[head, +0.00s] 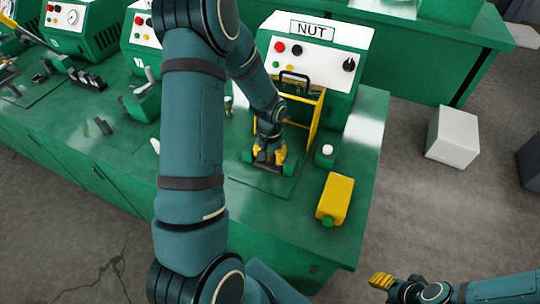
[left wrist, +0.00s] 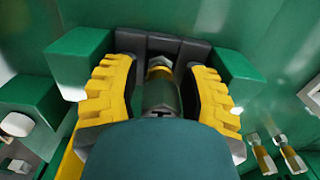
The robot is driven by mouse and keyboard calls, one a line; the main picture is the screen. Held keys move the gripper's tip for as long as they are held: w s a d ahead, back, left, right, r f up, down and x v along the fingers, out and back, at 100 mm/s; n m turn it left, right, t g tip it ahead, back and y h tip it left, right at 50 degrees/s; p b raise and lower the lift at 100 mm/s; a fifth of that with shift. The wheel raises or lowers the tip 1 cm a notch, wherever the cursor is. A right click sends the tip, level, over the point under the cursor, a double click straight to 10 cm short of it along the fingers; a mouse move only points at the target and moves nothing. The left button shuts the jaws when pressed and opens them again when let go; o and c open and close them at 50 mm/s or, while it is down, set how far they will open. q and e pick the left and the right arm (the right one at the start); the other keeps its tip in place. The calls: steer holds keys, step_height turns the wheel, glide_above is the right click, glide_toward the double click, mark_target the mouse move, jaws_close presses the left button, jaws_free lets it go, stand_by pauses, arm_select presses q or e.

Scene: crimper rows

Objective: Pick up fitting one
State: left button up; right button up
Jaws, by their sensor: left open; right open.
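A fitting (left wrist: 160,75) with a brass-coloured band and grey metal parts sits between two green blocks at the machine marked NUT (head: 312,30). My left gripper (head: 268,156) is at that spot, pointing down. In the left wrist view its yellow fingers (left wrist: 160,95) are open, one on each side of the fitting, with gaps visible. My own wrist hides the fitting's near end. Two similar fittings (left wrist: 262,155) (left wrist: 290,155) stand to the right in that view. No label shows which is fitting one. My right gripper (head: 381,282) is open and empty, off the bench.
A yellow guard frame (head: 316,118) stands beside my left gripper. More machines (head: 85,28) line the green bench leftward. A white block (head: 453,136) is on the floor.

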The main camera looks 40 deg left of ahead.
arm_select(q)
jaws_close()
steer(key=shift+r, duration=0.1)
